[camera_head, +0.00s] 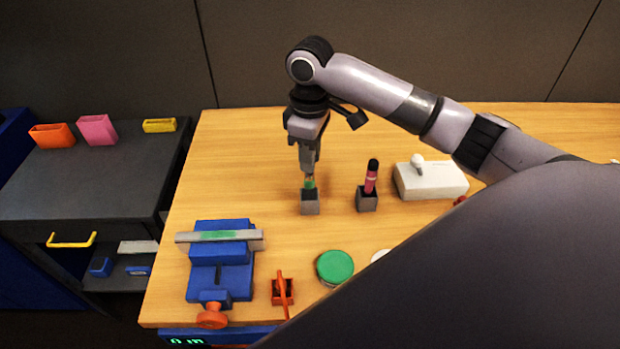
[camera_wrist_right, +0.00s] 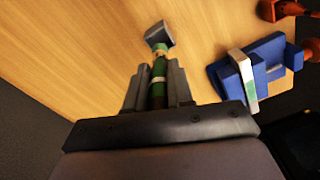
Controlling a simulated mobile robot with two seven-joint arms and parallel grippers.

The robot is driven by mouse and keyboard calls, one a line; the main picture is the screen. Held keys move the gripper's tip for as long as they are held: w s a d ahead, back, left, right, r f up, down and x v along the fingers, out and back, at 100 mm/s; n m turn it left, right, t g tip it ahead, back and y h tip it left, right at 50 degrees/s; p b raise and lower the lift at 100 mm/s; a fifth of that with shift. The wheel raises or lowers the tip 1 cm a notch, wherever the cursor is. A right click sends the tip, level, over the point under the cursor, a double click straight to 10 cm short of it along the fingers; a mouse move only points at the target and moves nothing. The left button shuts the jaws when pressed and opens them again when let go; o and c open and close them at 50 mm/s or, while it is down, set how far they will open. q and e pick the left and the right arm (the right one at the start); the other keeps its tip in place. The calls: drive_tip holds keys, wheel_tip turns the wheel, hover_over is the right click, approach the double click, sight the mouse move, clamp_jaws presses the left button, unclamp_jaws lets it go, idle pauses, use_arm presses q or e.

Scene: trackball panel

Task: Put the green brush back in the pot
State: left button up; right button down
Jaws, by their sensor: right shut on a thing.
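The green brush (camera_head: 310,183) is upright in the head view, with its lower end at the opening of a small grey square pot (camera_head: 310,204). My right gripper (camera_head: 310,170) is above the pot, pointing down, and is shut on the brush. In the right wrist view the green brush (camera_wrist_right: 159,72) lies between the two fingers of my right gripper (camera_wrist_right: 158,88), and its far end meets the grey pot (camera_wrist_right: 160,36). How deep the brush sits in the pot is hidden. My left gripper is in neither view.
A blue vise (camera_head: 222,270), a red holder (camera_head: 283,291) and a green-lidded jar (camera_head: 335,267) are nearer. A dark cabinet (camera_head: 90,185) is at left.

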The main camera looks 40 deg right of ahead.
sight(310, 180)
drive_tip(key=shift+f, duration=3.4)
drive_tip(key=shift+f, duration=0.15)
drive_tip(key=c, duration=1)
unclamp_jaws()
wheel_tip(310, 180, up, 12)
drive_tip(key=shift+r, duration=0.2)
drive_tip(key=shift+s+f, duration=0.1)
drive_tip(key=shift+s, duration=0.05)
